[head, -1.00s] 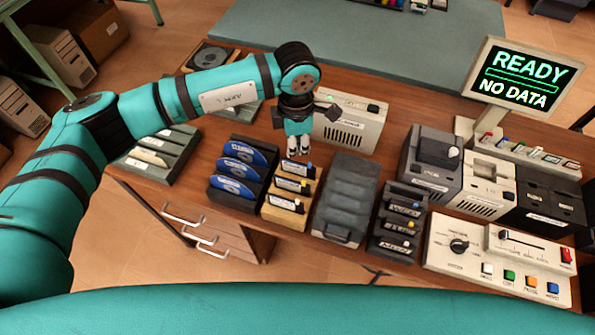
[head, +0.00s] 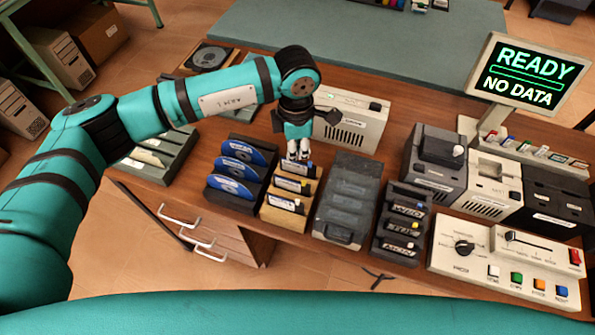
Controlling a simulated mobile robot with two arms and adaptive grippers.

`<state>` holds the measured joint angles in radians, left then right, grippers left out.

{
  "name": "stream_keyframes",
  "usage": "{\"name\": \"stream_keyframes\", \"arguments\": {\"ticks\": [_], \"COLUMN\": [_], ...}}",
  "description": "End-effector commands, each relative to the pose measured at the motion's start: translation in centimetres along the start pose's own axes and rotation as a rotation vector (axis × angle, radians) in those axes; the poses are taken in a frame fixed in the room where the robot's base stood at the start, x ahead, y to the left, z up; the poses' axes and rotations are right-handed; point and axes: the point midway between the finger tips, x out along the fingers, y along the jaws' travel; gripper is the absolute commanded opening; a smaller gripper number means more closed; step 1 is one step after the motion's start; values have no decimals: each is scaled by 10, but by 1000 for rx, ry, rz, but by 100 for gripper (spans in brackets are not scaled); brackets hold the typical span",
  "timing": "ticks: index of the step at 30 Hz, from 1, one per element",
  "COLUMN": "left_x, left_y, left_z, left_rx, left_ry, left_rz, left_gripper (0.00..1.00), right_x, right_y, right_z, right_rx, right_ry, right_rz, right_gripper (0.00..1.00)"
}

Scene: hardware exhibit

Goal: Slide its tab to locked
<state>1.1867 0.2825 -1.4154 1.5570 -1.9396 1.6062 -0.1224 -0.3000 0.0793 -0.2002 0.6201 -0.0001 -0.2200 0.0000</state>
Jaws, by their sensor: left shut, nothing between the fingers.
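My left gripper (head: 298,157) is shut and empty. It points down at the back end of a wooden rack (head: 279,222) that holds several dark cartridges with white labels and small coloured tabs. Its fingertips are at or just above the rearmost cartridge (head: 292,168); I cannot tell whether they touch. The fingers partly cover that cartridge. The middle cartridge (head: 290,185) and the front cartridge (head: 284,203) show yellowish or orange tabs at their right ends. The tab positions are too small to read. My right gripper is out of view.
A rack of blue discs (head: 231,187) stands left of the wooden rack. A grey lidded case (head: 345,200) and a dark cartridge rack (head: 403,222) stand to the right. A beige unit (head: 350,125) is close behind the gripper. A screen (head: 525,72) reads "READY NO DATA".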

Motion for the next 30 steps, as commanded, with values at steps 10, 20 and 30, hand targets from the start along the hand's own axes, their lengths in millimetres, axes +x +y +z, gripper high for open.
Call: {"name": "stream_keyframes", "arguments": {"ticks": [10,20,30], "left_x": [7,6,6], "left_y": [0,0,-3], "left_z": [0,0,5], "left_rx": [0,0,1], "left_ry": [0,0,0], "left_rz": [0,0,0], "left_gripper": [0,0,0], "right_x": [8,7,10], "right_y": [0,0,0], "right_z": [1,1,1], "right_rx": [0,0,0], "right_ry": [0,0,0], "right_rz": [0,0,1], "right_gripper": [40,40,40]}}
